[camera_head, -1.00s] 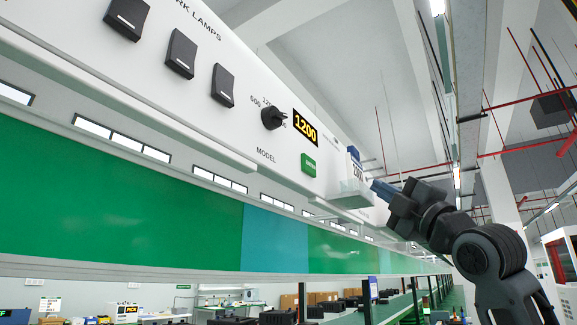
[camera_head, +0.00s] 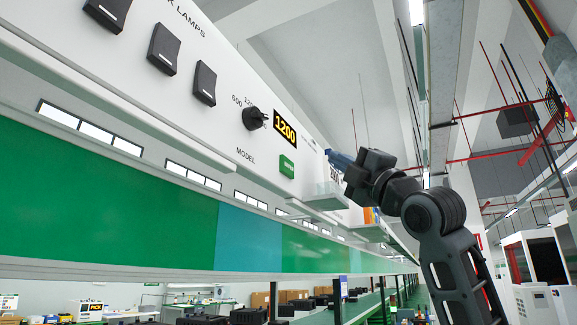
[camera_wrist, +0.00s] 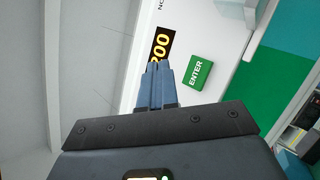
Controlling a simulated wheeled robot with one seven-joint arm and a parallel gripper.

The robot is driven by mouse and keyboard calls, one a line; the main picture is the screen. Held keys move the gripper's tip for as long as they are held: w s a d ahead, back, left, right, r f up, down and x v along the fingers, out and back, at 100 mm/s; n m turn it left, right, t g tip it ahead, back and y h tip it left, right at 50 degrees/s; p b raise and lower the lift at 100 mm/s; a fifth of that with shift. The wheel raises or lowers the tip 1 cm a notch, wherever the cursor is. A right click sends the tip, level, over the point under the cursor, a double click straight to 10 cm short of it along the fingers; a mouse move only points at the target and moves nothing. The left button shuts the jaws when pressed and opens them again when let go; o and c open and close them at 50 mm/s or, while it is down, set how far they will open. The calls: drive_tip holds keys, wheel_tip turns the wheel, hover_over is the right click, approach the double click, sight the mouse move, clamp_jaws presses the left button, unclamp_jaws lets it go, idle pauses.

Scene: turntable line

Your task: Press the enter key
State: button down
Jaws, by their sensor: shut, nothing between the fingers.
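The green enter key (camera_head: 287,167) sits on the white panel, right of the model knob and below the lit display reading 1200 (camera_head: 285,128). In the wrist view the enter key (camera_wrist: 197,73) shows its ENTER label, just right of the fingertips. My gripper (camera_wrist: 160,68) is shut and empty, its blue fingers pointing at the panel, with the tips overlapping the lower end of the display in that view. In the head view my gripper (camera_head: 333,156) is to the right of the key and apart from it.
A black model knob (camera_head: 255,119) and several black rocker switches (camera_head: 163,48) are on the panel to the left. A small clear holder (camera_head: 328,197) juts out below my gripper. A green board (camera_head: 100,195) runs below the panel.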

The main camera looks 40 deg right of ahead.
drive_tip(key=p, duration=0.1)
approach(291, 161)
drive_tip(key=shift+s+d+r+x, duration=0.1)
drive_tip(key=shift+x, duration=0.7)
drive_tip(key=shift+s+d+r+x, duration=0.1)
drive_tip(key=shift+r+x, duration=0.05)
drive_tip(key=shift+x, duration=0.65)
drive_tip(key=shift+s+d+r+x, duration=0.1)
drive_tip(key=shift+x, duration=0.75)
drive_tip(key=shift+a, duration=0.1)
drive_tip(key=shift+w+a, duration=0.1)
drive_tip(key=shift+w, duration=0.2)
drive_tip(key=shift+w+a, duration=0.15)
drive_tip(key=shift+w, duration=0.25)
idle(0.8)
drive_tip(key=shift+s+d+b, duration=0.25)
drive_tip(key=shift+s+b, duration=0.1)
drive_tip(key=shift+s, duration=0.4)
drive_tip(key=shift+s+d+b, duration=0.15)
drive_tip(key=shift+s+d, duration=0.15)
drive_tip(key=shift+s, duration=0.5)
drive_tip(key=shift+s+d+b, duration=0.2)
drive_tip(key=shift+s+d, duration=0.05)
drive_tip(key=shift+s, duration=0.55)
drive_tip(key=shift+s+d+b, duration=0.15)
drive_tip(key=shift+s+d, duration=0.15)
drive_tip(key=shift+s, duration=0.5)
